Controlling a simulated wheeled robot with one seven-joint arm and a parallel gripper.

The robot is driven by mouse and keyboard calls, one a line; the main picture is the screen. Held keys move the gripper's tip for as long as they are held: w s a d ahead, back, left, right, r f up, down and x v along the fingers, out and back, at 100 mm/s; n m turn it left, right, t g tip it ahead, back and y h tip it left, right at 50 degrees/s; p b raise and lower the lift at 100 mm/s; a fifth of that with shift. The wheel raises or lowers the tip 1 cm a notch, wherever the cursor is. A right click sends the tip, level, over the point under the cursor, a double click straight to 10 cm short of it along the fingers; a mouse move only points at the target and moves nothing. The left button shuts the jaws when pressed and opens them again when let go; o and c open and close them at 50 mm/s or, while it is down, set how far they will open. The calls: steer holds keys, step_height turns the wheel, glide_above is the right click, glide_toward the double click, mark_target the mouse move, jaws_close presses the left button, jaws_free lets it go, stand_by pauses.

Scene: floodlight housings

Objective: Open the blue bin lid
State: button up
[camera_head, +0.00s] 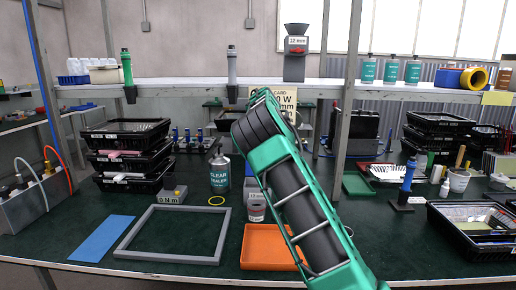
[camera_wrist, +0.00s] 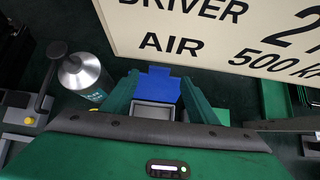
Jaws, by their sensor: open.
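The blue lid (camera_wrist: 158,84) shows in the wrist view, between the fingers of my gripper (camera_wrist: 160,78). A small grey bin (camera_wrist: 154,111) with a pale rim lies just below it in the picture, and its grey inside seems to show. The lid looks like a flap at the bin's far side; I cannot tell its exact angle. My green fingers are apart, one on each side of the lid, and hold nothing. Whether either finger touches the lid is unclear. In the head view my arm hides the fingers and most of the bin.
A clear sealer can (camera_wrist: 82,75) stands left of my gripper, also in the head view (camera_head: 219,172). A large card (camera_wrist: 225,30) is close ahead. A grey frame (camera_head: 173,262), an orange tray (camera_head: 262,262) and a blue sheet (camera_head: 101,239) lie at the front. Black crates (camera_head: 130,185) stand left.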

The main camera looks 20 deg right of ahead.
steer(key=v, duration=0.6)
steer(key=shift+s+r, duration=0.1)
steer(key=shift+s, duration=0.05)
